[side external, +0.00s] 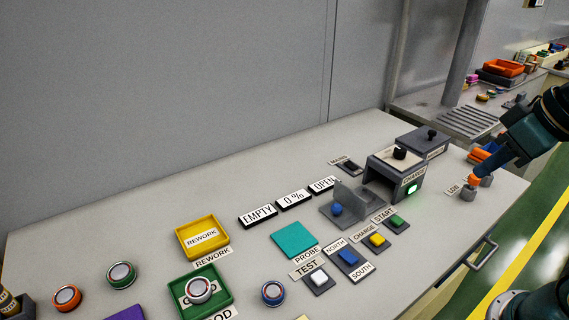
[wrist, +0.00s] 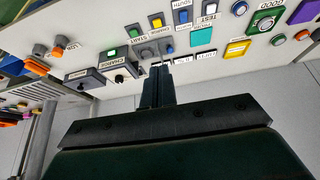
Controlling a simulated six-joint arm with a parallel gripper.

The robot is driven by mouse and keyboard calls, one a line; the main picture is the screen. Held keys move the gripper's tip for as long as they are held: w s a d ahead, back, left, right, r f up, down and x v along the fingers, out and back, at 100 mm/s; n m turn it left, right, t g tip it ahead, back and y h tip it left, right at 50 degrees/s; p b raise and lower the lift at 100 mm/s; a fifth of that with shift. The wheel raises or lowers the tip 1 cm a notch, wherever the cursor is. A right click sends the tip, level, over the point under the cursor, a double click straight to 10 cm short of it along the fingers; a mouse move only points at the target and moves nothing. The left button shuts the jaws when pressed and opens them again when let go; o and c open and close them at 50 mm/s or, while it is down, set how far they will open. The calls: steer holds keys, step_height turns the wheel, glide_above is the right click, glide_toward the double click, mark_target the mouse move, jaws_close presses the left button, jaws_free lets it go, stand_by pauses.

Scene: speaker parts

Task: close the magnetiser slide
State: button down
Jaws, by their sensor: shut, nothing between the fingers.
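The magnetiser is a dark grey box (side external: 399,172) with a green light at its front opening, at the right of the bench in the side external view. Its slide (side external: 350,205) sticks out at the left, with a blue knob (side external: 337,210) on it. A sign beside it reads OPEN (side external: 323,185). My gripper (side external: 480,172) is to the right of the magnetiser, apart from the slide. In the wrist view my gripper (wrist: 158,68) is shut and empty, its fingers covering part of the magnetiser and slide area.
Push buttons, START green (side external: 397,220) and CHARGE yellow (side external: 378,240), stand in front of the slide. Orange and grey parts (side external: 486,180) sit by the LOW label near my gripper. A yellow REWORK tray (side external: 181,245) and green tray (side external: 227,288) lie left.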

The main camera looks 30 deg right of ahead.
mark_target(329, 214)
steer(key=w+a+f+m+g+h, duration=0.1)
steer(key=w+a+f, duration=0.1)
steer(key=w, duration=0.7)
steer(key=w+a+f+m+g+h, duration=0.1)
steer(key=w+a+f, duration=0.1)
steer(key=w, duration=0.7)
steer(key=w+a+f+h, duration=0.1)
steer(key=w+a+f, duration=0.2)
steer(key=f, duration=0.3)
steer(key=w+a+f+m+h, duration=0.1)
steer(key=w+a+f+h, duration=0.1)
steer(key=w+a+f, duration=0.1)
steer(key=w+a+f+h, duration=0.1)
steer(key=w+a+f, duration=0.3)
steer(key=f, duration=0.4)
steer(key=shift+a+f+m+h, duration=0.3)
steer(key=shift+a+m, duration=0.05)
steer(key=shift+m, duration=0.05)
steer(key=shift+w, duration=0.1)
